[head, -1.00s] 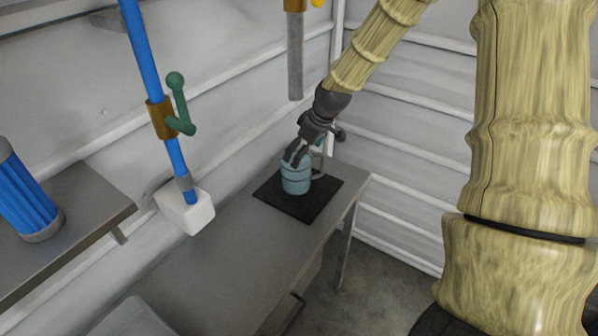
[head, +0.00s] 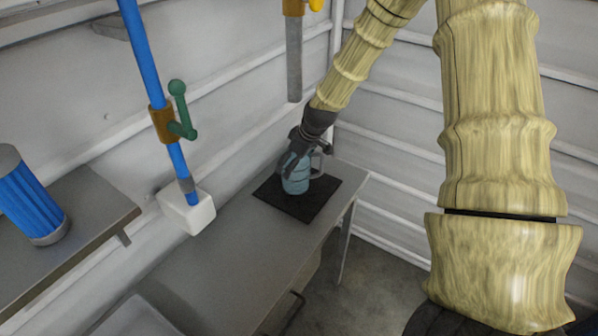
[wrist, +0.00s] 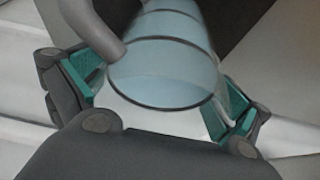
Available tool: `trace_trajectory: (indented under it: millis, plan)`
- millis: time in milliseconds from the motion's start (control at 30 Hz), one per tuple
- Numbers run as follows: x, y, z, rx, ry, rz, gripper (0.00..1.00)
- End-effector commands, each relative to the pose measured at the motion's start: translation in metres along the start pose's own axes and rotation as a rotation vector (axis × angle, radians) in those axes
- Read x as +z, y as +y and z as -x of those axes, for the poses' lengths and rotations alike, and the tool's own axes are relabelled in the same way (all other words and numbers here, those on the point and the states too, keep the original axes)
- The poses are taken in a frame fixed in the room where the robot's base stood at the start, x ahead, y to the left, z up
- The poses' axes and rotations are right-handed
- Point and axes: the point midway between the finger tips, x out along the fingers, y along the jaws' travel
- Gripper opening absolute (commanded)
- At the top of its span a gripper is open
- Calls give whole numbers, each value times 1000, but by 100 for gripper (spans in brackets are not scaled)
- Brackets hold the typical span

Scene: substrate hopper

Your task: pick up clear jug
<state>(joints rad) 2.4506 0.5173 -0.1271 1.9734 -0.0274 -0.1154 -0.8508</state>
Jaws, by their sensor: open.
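The clear jug (head: 296,181), bluish and see-through with a handle on its right in the head view, stands upright on a black mat (head: 316,204) on the grey bench. In the wrist view the jug (wrist: 165,75) fills the upper middle, its round rim facing me and its grey handle at the upper left. My gripper (head: 291,163) is at the jug's top, reaching down from above. In the wrist view my gripper (wrist: 158,98) is open, with one teal-padded finger on each side of the jug. I cannot tell whether either pad touches it.
A blue pipe with a green-handled valve (head: 180,110) runs down to a white block (head: 187,210) left of the mat. A grey pipe (head: 294,70) hangs above and behind the jug. The bench (head: 215,265) is clear in its middle. A blue cylinder (head: 28,195) stands on the left shelf.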

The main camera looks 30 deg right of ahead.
Motion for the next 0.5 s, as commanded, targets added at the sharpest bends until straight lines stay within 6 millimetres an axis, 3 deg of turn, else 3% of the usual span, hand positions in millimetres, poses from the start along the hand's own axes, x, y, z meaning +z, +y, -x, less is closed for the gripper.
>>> trace_trajectory:
  millis: [233,500]
  plan:
    - [0,0,0,0,0,0,98]
    - [0,0,-1,0,0,-1,49]
